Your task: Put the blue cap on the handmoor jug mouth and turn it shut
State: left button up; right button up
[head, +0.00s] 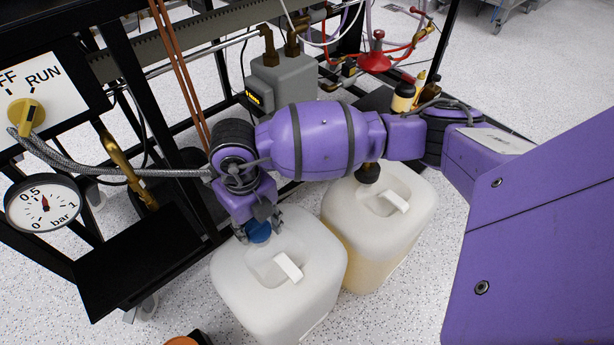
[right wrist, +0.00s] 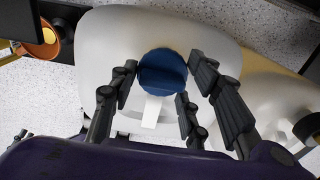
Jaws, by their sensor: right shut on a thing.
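The blue cap (head: 258,231) is at the mouth corner of the front white jug (head: 315,255); it also shows in the right wrist view (right wrist: 162,72) over the jug's top (right wrist: 105,40). My right gripper (head: 258,222) reaches down from above with its fingers around the cap, shut on it. The cap hides the mouth, and I cannot tell whether it is seated or threaded. The jug stands upright on the floor, its handle (head: 289,267) in front of the cap. I see no name on it. My left gripper is not in view.
A second jug (head: 400,225) with yellowish contents and a black fitting (head: 368,172) stands right behind the first. A black frame with a pressure gauge (head: 44,203) and a yellow knob (head: 26,114) is on the left. An orange-rimmed object (head: 183,341) is at the bottom edge.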

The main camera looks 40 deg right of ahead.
jog(key=shift+w+a+r, duration=0.1)
jog(key=shift+a, duration=0.05)
grip_shut()
jog(key=shift+r+m+p, duration=0.15)
jog(key=shift+m+p, duration=0.95)
jog(key=shift+p, duration=0.05)
jog(key=shift+w+m+p, duration=0.1)
jog(key=shift+m+p, duration=1.45)
jog(key=shift+m, duration=0.15)
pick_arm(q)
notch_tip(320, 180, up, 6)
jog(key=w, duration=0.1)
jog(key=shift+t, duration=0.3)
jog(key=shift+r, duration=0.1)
pick_arm(e)
jog(key=shift+m+p, duration=0.55)
jog(key=shift+m, duration=0.05)
jog(key=shift+m+p, duration=1.95)
jog(key=shift+m, duration=0.25)
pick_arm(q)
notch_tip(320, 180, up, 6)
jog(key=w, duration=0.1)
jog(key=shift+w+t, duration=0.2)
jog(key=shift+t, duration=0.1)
pick_arm(e)
jog(key=shift+m, duration=0.4)
